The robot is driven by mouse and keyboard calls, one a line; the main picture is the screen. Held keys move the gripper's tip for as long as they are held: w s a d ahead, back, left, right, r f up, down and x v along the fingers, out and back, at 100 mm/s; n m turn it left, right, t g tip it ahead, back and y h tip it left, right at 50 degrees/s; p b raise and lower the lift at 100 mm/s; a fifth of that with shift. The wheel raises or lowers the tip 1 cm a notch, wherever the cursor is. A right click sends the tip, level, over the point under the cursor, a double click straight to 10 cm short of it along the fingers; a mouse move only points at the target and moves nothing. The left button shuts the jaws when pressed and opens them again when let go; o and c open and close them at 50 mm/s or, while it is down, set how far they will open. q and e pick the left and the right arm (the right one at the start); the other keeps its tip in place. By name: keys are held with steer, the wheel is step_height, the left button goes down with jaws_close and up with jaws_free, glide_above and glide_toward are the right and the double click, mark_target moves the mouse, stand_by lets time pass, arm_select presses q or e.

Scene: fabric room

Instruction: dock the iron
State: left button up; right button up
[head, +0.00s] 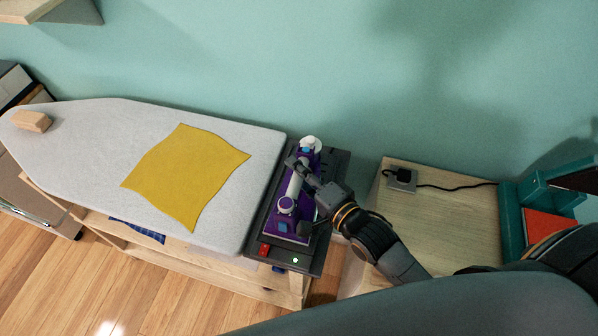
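The purple and white iron (284,226) lies on a dark tray-like dock (311,252) at the right end of the ironing board. Its pale handle faces up. The dock has a red switch and a lit green light along its front edge. My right gripper (299,174) comes in from the lower right, with its dark fingers at the iron's handle. The fingers partly cover the iron, and whether they are closed on the handle cannot be told. My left gripper is not in view.
A yellow cloth (186,174) lies on the grey ironing board (105,130), with a wooden block (32,121) at its far left end. A wooden side table (455,220) at the right carries a socket box (402,179) with a black cable. A teal rack (548,194) stands farther right.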

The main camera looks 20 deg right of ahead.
steer(key=shift+r, duration=0.1)
steer(key=b+v, duration=0.2)
steer(key=v, duration=1)
steer(key=shift+r, duration=0.1)
stand_by(0.3)
